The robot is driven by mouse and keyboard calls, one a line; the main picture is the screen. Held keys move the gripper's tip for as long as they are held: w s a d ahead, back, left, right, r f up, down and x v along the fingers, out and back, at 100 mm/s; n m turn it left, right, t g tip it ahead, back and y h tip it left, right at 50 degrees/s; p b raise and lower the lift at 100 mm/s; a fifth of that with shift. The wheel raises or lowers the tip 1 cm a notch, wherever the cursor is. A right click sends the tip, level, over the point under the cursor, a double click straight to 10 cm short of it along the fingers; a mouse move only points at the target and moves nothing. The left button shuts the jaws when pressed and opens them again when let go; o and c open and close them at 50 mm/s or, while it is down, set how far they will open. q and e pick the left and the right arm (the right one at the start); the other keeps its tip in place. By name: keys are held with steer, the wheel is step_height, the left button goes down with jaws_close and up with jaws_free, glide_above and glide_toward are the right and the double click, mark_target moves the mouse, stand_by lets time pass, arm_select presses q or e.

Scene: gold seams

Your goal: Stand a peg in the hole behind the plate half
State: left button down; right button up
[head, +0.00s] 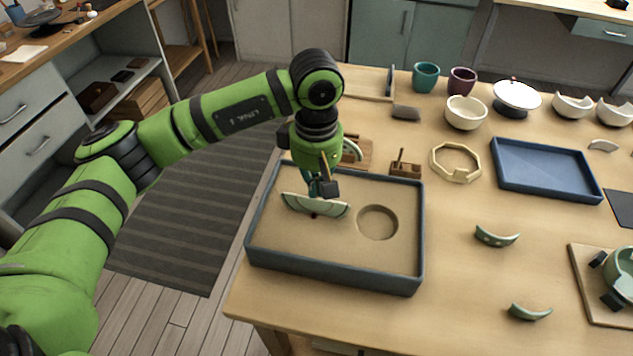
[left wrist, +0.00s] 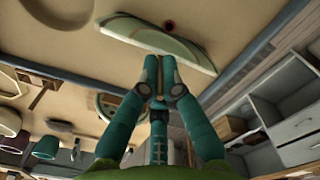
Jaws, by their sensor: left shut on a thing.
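A pale green plate half (head: 300,203) stands on edge in the sand of a dark blue-grey tray (head: 335,279). It also shows in the left wrist view (left wrist: 190,52). My left gripper (head: 322,190) is low over the sand, just behind the plate half. In the left wrist view its teal fingers (left wrist: 160,80) are closed on a thin tan thing, apparently the peg (left wrist: 160,88), mostly covered by the fingers. A small dark red spot (left wrist: 169,26) shows by the plate half's far side. The hole behind the plate half is hidden. My right gripper is out of view.
A round hollow (head: 377,222) lies in the sand to the right. Behind the tray are a small wooden block with an upright peg (head: 405,165) and a cream ring (head: 455,162). A blue tray (head: 547,194) and green shards (head: 497,236) lie farther right.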

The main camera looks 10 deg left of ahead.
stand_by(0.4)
arm_select(q)
steer(key=c, duration=1.4)
jaws_free()
steer(key=shift+o, duration=0.2)
steer(key=shift+f, duration=0.1)
steer(key=o, duration=0.5)
steer(key=shift+o, duration=0.2)
steer(key=shift+r+p, duration=1.15)
steer(key=shift+r, duration=1.95)
